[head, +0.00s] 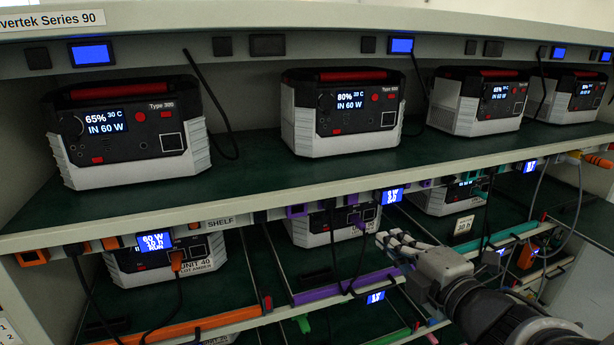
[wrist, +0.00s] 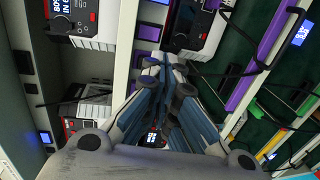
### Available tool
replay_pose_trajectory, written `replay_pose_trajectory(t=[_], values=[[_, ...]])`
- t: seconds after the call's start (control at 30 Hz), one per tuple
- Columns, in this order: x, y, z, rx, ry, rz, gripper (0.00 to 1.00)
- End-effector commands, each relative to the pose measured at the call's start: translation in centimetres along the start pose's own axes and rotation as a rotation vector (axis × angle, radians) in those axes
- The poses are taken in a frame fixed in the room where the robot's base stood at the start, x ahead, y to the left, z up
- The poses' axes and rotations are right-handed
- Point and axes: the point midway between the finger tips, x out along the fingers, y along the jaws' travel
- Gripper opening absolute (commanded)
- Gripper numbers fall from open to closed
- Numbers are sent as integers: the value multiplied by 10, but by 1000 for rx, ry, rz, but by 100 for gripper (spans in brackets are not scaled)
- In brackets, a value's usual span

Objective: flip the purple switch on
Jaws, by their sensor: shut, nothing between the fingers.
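On the shelf edge in the head view there is a purple fitting (head: 297,211), and a smaller purple piece (head: 352,199) further right. In the wrist view a purple piece (wrist: 150,32) shows on the pale shelf edge, just past my fingertips. I cannot tell which of these is the switch, or its position. My gripper (head: 384,239) is shut and empty, in front of the lower bay and below the shelf edge. It also shows in the wrist view (wrist: 166,65), its tips apparently near the shelf edge; contact cannot be told.
A long purple bar (head: 345,287) runs along the lower shelf front, with an orange bar (head: 190,325) to its left. Power units, such as this one (head: 343,112), stand on the upper shelf. Black cables (head: 212,95) hang around the bays. A lit blue display (head: 391,196) sits above my gripper.

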Motion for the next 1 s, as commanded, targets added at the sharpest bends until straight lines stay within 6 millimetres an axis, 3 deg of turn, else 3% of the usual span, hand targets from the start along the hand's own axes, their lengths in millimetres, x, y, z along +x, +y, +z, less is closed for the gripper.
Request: replay_pose_trajectory(t=[0.57, 1.0], values=[[6, 4, -4, -4, 24, 27, 0], [91, 6, -7, -3, 26, 24, 0]])
